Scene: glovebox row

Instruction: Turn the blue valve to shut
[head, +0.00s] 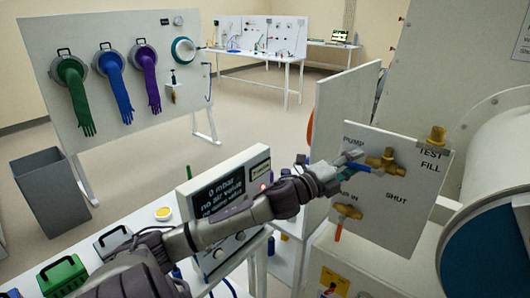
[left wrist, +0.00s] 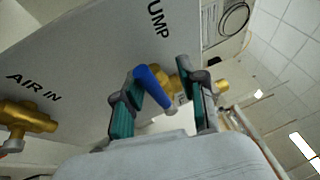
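The blue valve has a brass body (head: 387,161) and a blue lever handle (head: 364,167) on the white panel (head: 410,215), near the words PUMP and SHUT. My left gripper (head: 350,160) is at this handle, its arm reaching in from the lower left. In the left wrist view the blue handle (left wrist: 153,87) lies between the two fingers of my left gripper (left wrist: 165,85). The handle is close to the left finger, and a gap shows toward the right finger, so the gripper looks open around it. Whether the left finger touches is unclear. My right gripper is not in view.
Below is the AIR IN valve (head: 347,211) with an orange handle; another brass fitting (head: 437,136) is by TEST and FILL. A display box (head: 228,195) stands under my left arm. A glove panel (head: 120,75) and grey bin (head: 53,185) are left. Open floor lies behind.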

